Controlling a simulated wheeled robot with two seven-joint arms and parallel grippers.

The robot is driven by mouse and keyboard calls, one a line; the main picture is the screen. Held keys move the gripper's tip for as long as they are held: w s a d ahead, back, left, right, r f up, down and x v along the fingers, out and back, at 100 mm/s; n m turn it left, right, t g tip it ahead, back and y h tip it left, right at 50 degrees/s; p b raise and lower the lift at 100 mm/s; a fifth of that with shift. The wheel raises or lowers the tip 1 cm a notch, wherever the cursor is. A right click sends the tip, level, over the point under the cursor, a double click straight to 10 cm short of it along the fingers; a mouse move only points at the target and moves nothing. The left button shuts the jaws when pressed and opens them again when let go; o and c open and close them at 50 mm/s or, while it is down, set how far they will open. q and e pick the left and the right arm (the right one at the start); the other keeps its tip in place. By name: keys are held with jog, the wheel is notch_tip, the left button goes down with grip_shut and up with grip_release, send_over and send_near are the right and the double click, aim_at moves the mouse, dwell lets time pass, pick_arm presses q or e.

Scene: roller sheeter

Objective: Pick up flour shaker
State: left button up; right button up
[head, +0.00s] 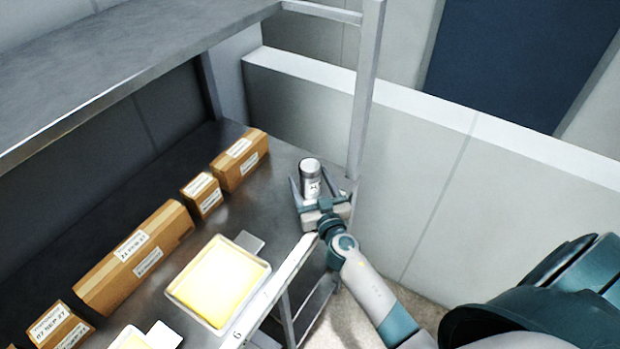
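The flour shaker (311,184) is a small silvery-white cylinder with dark marks on its side. It stands upright near the right end of the grey metal shelf (262,205). My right gripper (312,187) comes in from the lower right, and its fingers are spread on either side of the shaker. A gap shows between the left finger and the shaker; contact on the right side is hard to tell. My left gripper is not in view.
Several cardboard boxes (133,257) line the back of the shelf. A tray (182,297) with a yellow slab lies at the front edge. A metal post (366,90) rises behind the shaker, and an upper shelf (120,60) overhangs the left.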

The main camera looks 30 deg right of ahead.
aim_at(313, 178)
jog(key=c, duration=1.3)
jog(key=shift+r, duration=0.15)
jog(key=shift+r, duration=0.4)
notch_tip(313, 178, up, 3)
jog(key=shift+f+p, duration=0.1)
jog(key=shift+p, duration=0.65)
jog(key=s+d+r, duration=0.2)
jog(key=s, duration=0.1)
jog(key=s+d+r+b, duration=0.1)
jog(key=s+d+r, duration=0.1)
jog(key=s+d, duration=0.1)
jog(key=s+d+r, duration=0.2)
jog(key=s+r, duration=0.1)
jog(key=shift+d+r+b, duration=0.1)
jog(key=shift+d+b, duration=0.1)
jog(key=shift+b, duration=0.15)
